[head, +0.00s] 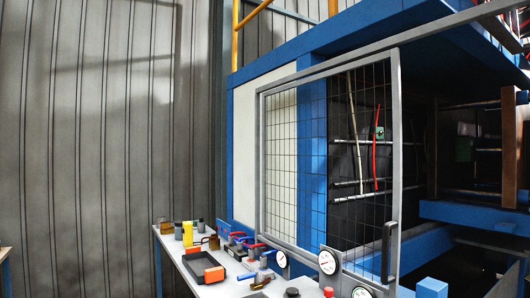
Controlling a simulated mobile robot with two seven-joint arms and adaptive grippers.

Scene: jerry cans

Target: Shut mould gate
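The mould gate is a grey-framed wire-mesh panel (397,150) in the middle of the head view. It has an upright black handle (389,252) low on its right edge. Through the mesh I see the machine's blue frame, a white panel, grey bars and red and pale hoses. To the right of the gate's right edge, the machine's interior (460,150) shows uncovered, with bars and brown uprights. The gate stands open on that side. Neither of my grippers is in view.
A workbench (178,254) at the lower left holds a dark tray with orange blocks, a yellow container and several small tools. Round gauges (327,262) stand low in front of the gate. Blue beams (312,130) frame the machine. A corrugated wall (100,130) fills the left.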

